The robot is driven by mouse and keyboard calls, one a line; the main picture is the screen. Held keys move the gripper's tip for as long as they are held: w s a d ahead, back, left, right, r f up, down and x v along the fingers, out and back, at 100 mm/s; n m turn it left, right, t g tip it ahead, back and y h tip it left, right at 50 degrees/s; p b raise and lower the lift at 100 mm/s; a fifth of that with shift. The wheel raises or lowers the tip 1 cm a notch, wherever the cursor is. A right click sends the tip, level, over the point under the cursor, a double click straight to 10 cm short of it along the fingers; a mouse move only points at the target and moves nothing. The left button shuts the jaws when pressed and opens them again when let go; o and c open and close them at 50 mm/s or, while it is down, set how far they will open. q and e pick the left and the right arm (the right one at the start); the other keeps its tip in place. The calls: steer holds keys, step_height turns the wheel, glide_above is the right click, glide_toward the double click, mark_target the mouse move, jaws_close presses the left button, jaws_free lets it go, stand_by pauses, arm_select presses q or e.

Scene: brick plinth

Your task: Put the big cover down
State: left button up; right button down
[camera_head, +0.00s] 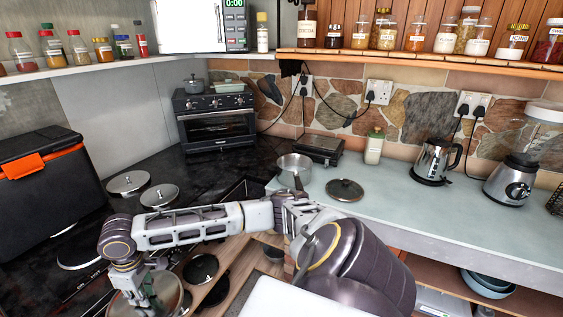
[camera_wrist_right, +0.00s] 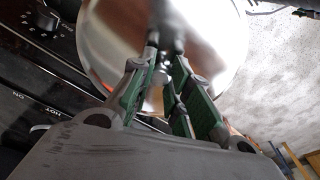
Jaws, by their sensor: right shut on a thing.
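My right gripper (camera_head: 146,297) is low at the left of the head view, at the end of my arm that reaches across from the right. In the right wrist view the gripper (camera_wrist_right: 163,58) is shut on the knob of a big round shiny cover (camera_wrist_right: 218,38). The same cover (camera_head: 172,288) shows partly in the head view, cut off by the bottom edge and partly hidden by the gripper. It is near the front of the black hob; I cannot tell whether it touches anything beneath. My left gripper is not in view.
Two lidded pots (camera_head: 128,183) stand behind my forearm. A smaller dark lid (camera_head: 201,268) is right of the gripper. A saucepan (camera_head: 294,168) and another lid (camera_head: 345,190) are on the pale counter (camera_head: 420,215). A black and orange box (camera_head: 40,185) stands at the left.

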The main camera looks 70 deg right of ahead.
mark_target(146, 310)
steer(key=f+m, duration=0.1)
steer(key=s+a+f+m, duration=0.1)
steer(key=s+f+m, duration=0.1)
steer(key=shift+a+f+m+h, duration=0.3)
steer(key=shift+a+f+m, duration=0.05)
steer(key=shift+f+m, duration=0.05)
steer(key=shift+s+a+f+m, duration=0.2)
steer(key=shift+f+m, duration=0.1)
steer(key=shift+f, duration=0.05)
steer(key=shift+r, duration=0.1)
steer(key=shift+d, duration=0.1)
stand_by(0.3)
